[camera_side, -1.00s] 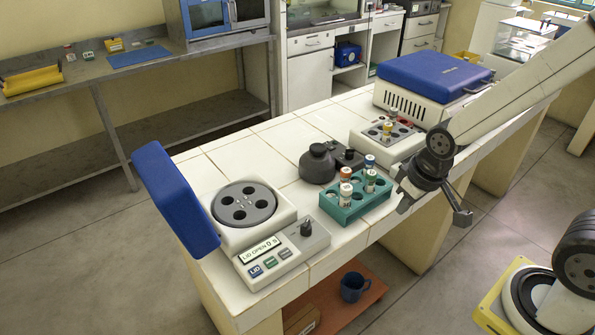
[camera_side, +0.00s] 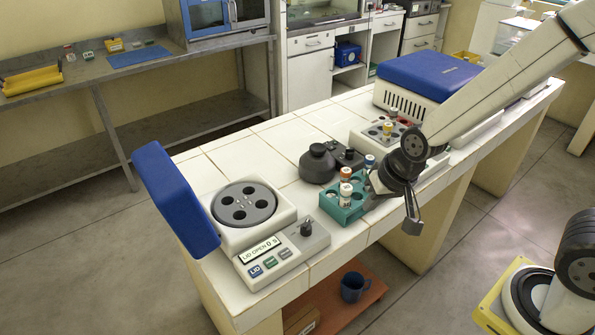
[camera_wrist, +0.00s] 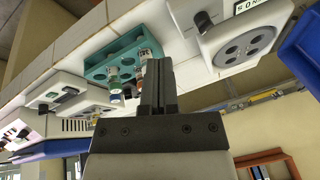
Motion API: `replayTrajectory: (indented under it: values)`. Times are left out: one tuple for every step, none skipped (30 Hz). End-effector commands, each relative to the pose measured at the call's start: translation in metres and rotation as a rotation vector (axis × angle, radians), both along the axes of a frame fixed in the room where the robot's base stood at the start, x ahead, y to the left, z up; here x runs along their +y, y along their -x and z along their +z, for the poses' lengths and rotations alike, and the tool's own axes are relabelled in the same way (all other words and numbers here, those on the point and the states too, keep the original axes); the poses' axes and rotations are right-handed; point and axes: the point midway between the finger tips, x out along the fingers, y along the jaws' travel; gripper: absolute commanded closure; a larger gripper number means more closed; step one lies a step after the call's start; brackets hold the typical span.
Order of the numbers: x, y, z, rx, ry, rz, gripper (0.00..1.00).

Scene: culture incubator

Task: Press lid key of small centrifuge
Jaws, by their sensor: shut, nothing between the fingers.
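The small centrifuge (camera_side: 262,208) stands at the near left end of the bench with its blue lid (camera_side: 176,200) raised. Its display reads "LID OPEN 0 S", and the rotor (camera_side: 243,203) shows empty round holes. The blue LID key (camera_side: 255,271) is at the left of the key row under the display. My gripper (camera_side: 392,213) is shut and empty, by the bench's front edge, right of the teal rack and well apart from the keys. In the wrist view the shut fingers (camera_wrist: 159,75) point toward the bench, and the centrifuge rotor (camera_wrist: 243,45) shows at upper right.
A teal rack (camera_side: 343,213) with several capped tubes stands between my gripper and the centrifuge. A dark round device (camera_side: 317,165) stands behind it. A white block (camera_side: 372,138) with tubes and a larger blue-lidded machine (camera_side: 432,80) are further back. Bare tiles lie left of the rack.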

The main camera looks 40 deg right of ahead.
Motion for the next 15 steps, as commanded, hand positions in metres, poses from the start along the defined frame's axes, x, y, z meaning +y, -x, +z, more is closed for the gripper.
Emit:
replayTrajectory:
  values:
    - [0.010,-0.007,-0.001,-0.011,-0.033,-0.049,1.00]
    - [0.015,-0.011,0.000,-0.021,-0.055,-0.085,1.00]
    - [0.023,-0.016,0.000,-0.032,-0.086,-0.134,1.00]
    - [0.028,-0.020,0.000,-0.040,-0.109,-0.171,1.00]
    - [0.034,-0.024,0.000,-0.047,-0.133,-0.208,1.00]
    - [0.041,-0.029,0.000,-0.056,-0.164,-0.256,1.00]
    - [0.046,-0.033,0.000,-0.062,-0.187,-0.292,1.00]
    - [0.052,-0.036,0.000,-0.069,-0.211,-0.328,1.00]
    - [0.059,-0.041,0.000,-0.076,-0.244,-0.378,1.00]
    - [0.065,-0.044,0.001,-0.082,-0.268,-0.413,1.00]
    - [0.070,-0.047,0.000,-0.085,-0.292,-0.451,1.00]
    - [0.077,-0.051,0.001,-0.091,-0.325,-0.499,1.00]
    - [0.083,-0.054,0.001,-0.095,-0.349,-0.535,1.00]
    - [0.088,-0.057,0.001,-0.099,-0.374,-0.570,1.00]
    - [0.095,-0.060,0.000,-0.102,-0.407,-0.620,1.00]
